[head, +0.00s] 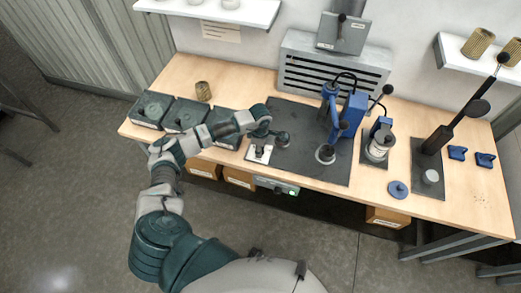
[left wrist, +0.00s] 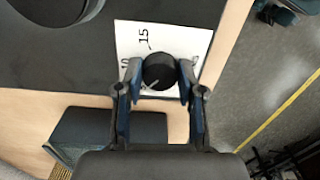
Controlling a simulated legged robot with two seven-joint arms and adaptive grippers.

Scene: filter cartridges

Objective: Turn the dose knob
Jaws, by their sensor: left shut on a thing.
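The dose knob (left wrist: 160,71) is a round black knob on a white dial plate (left wrist: 138,42) with the printed numbers 10 and 15 visible. My left gripper (left wrist: 160,85) is shut on the knob, with one blue-padded finger on each side of it. In the head view the dial plate (head: 257,156) lies near the front edge of the bench, and my left gripper (head: 259,146) is over it, hiding most of the knob. My right gripper is not in view.
A dark mat (head: 300,160) with a blue press (head: 350,113) lies right of the dial. Several dark bins (head: 184,115) stand at the left. A tan pleated cartridge (head: 203,91) stands behind them. A blue disc (head: 398,190) lies near the front edge.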

